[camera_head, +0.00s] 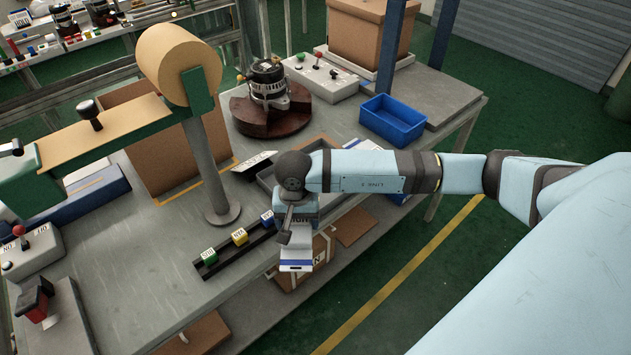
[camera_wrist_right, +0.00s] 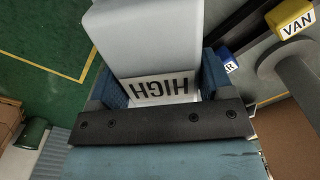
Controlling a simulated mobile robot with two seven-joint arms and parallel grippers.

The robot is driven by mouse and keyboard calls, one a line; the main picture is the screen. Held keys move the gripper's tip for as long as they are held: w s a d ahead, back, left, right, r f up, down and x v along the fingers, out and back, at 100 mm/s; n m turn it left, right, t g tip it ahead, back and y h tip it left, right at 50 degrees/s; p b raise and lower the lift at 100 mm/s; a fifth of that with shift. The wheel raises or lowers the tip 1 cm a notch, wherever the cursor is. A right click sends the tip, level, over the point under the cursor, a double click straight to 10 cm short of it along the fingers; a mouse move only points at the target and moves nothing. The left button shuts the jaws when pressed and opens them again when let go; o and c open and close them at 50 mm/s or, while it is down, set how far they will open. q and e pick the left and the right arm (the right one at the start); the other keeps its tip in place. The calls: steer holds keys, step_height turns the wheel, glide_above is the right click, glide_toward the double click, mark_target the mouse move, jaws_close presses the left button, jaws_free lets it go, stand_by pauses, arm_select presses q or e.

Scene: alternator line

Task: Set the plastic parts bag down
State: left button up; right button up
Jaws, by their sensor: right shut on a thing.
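My right gripper (camera_head: 297,228) points down near the front edge of the workbench and is shut on a white item, which I take to be the plastic parts bag (camera_head: 296,262). The bag has a blue band and hangs below the fingers. In the right wrist view the white bag (camera_wrist_right: 145,35) shows between the two blue fingers (camera_wrist_right: 162,90), with a label reading "HIGH". The bag appears clear of the bench top; its exact height is unclear. My left gripper is not in view.
The grey workbench (camera_head: 130,270) carries a black rail with green (camera_head: 209,257), yellow (camera_head: 240,237) and blue blocks close left of the gripper. A grey post with a tape roll (camera_head: 180,65), an alternator (camera_head: 268,85) and a blue bin (camera_head: 392,119) stand farther back.

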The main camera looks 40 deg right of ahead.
steer(key=w+d+r+m+b, duration=0.2)
steer(key=w+d+r+m, duration=0.35)
steer(key=m, duration=0.85)
steer(key=w+d+r+m+b, duration=0.2)
steer(key=w+d+r+m, duration=0.4)
steer(key=m, duration=0.8)
steer(key=f, duration=0.4)
steer(key=a+f+p, duration=0.1)
steer(key=f, duration=0.4)
steer(key=s+a+f+p, duration=0.1)
steer(key=f, duration=0.3)
steer(key=shift+f, duration=0.3)
step_height(320, 180, down, 4)
steer(key=shift+f+p, duration=0.25)
steer(key=shift+p, duration=0.1)
steer(key=shift+w+f, duration=0.1)
steer(key=shift+f, duration=0.05)
steer(key=shift+f, duration=0.1)
steer(key=o, duration=1.1)
